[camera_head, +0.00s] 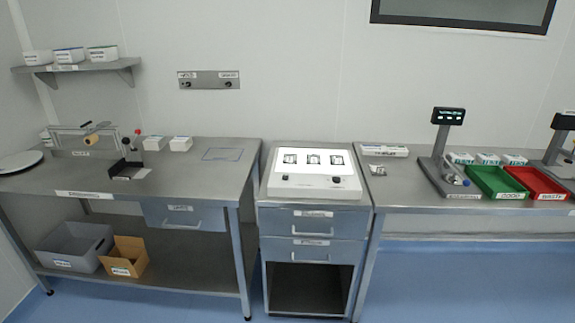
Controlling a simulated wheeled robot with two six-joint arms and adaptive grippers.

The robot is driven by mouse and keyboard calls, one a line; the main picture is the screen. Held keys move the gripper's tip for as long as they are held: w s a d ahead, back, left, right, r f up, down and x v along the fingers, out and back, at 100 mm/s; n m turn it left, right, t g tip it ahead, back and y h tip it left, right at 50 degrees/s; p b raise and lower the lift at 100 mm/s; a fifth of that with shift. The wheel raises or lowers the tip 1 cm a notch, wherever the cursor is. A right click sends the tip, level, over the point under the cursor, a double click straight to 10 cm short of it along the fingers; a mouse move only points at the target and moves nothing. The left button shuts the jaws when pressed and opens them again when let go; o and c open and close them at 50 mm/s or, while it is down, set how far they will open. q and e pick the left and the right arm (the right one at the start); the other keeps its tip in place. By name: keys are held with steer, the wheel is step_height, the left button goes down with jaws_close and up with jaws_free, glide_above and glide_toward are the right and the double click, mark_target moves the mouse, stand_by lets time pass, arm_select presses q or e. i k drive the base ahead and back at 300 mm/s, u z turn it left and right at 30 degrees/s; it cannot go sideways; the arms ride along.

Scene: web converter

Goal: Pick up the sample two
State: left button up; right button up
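A white light box (317,185) stands on the middle cabinet with its panel lit. Three small dark-framed samples lie side by side on the panel: a left one (290,157), a middle one (314,158) and a right one (337,158). Any numbering on them is too small to read, so I cannot tell which is sample two by label. Neither of my grippers is in view.
A left bench (110,192) holds a roll fixture (90,140) and white boxes (168,143). On the right bench are a green tray (497,182), a red tray (536,182) and a display stand (445,150). Blue floor (420,290) is clear at front right.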

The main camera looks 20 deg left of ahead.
mark_target(288, 159)
steer(key=z, duration=0.65)
steer(key=i, duration=0.75)
steer(key=z, duration=0.6)
steer(key=i, duration=1.1)
steer(key=u, duration=1.2)
steer(key=i, duration=0.6)
steer(key=u, duration=0.7)
